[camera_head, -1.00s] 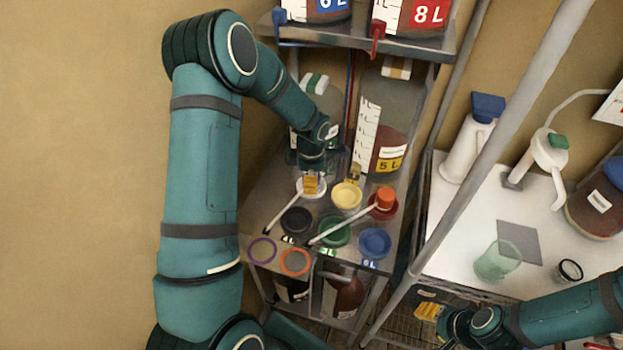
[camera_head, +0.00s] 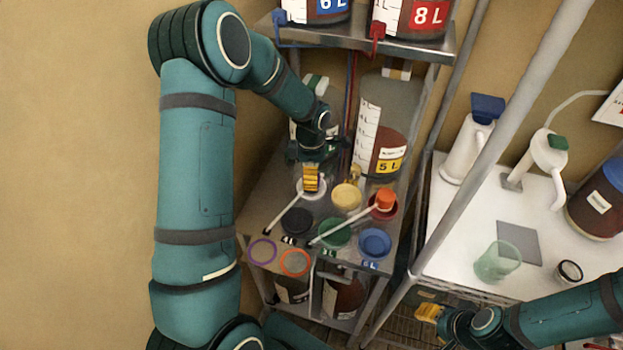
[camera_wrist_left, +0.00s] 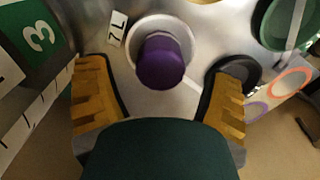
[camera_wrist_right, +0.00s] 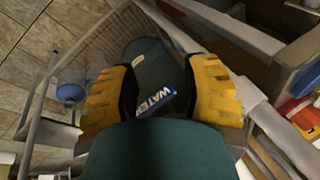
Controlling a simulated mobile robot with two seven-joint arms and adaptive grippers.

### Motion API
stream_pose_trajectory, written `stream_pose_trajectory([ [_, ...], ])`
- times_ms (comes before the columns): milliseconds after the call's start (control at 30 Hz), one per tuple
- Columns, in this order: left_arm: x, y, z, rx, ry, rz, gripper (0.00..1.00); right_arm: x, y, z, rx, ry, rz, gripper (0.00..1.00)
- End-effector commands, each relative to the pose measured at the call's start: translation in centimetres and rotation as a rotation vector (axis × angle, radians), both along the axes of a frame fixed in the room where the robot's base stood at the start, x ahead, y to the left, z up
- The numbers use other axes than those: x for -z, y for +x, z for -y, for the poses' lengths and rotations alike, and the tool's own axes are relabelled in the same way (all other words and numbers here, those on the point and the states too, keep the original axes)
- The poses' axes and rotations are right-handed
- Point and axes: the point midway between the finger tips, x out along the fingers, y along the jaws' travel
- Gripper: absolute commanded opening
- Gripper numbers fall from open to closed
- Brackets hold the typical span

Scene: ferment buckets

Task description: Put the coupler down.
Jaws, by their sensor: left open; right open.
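The purple coupler (camera_wrist_left: 160,62) stands in a white round dish (camera_wrist_left: 165,40) on the shelf, by a 7L label. In the head view the white dish (camera_head: 318,193) shows under my left gripper (camera_head: 311,180), which hides the coupler. My left gripper (camera_wrist_left: 160,92) is open, with its yellow fingers apart on either side of the coupler and a gap to each. A white stick reaches out from the dish toward the front. My right gripper (camera_head: 428,312) is open and empty low at the right. It also shows in the right wrist view (camera_wrist_right: 160,88).
Yellow (camera_head: 346,195), black (camera_head: 297,221), green (camera_head: 334,232) and blue (camera_head: 375,243) dishes crowd the shelf. An orange-red coupler (camera_head: 384,198) with a white stick sits in a red dish. A 5L vessel (camera_head: 385,140) stands behind. A metal post (camera_head: 490,130) separates the white table (camera_head: 450,225).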

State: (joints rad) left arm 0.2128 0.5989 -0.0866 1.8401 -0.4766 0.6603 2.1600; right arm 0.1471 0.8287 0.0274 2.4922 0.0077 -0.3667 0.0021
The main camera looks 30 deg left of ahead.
Motion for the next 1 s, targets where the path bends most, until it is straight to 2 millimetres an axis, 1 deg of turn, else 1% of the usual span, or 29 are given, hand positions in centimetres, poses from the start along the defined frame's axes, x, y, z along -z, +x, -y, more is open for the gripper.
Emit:
stream_pose_trajectory([
  [33,-1.4,0.1,0.0,0.001,0.003,0.005,0.82,0.0,0.0,0.0,0.000,0.000,0.000,0.47],
  [200,-4.9,0.1,0.0,0.000,0.002,0.005,0.82,-0.1,0.0,0.0,0.000,0.000,0.000,0.47],
  [300,-6.5,0.1,0.0,0.001,0.001,0.004,0.82,-0.2,0.0,0.0,0.000,0.000,0.000,0.47],
  [400,-7.7,0.1,0.0,0.001,0.001,0.002,0.82,-0.2,0.0,0.0,0.000,0.000,0.000,0.47],
  [500,-8.5,0.0,0.0,0.000,0.000,0.001,0.82,-0.3,0.0,0.0,0.000,0.000,0.000,0.47],
  [600,-8.8,0.0,0.0,0.001,0.000,0.000,0.82,-0.3,0.0,0.0,0.000,0.001,0.000,0.47],
  [1000,-8.8,0.0,0.0,0.001,0.000,0.000,0.82,-0.3,0.0,0.0,0.000,0.000,0.000,0.47],
])
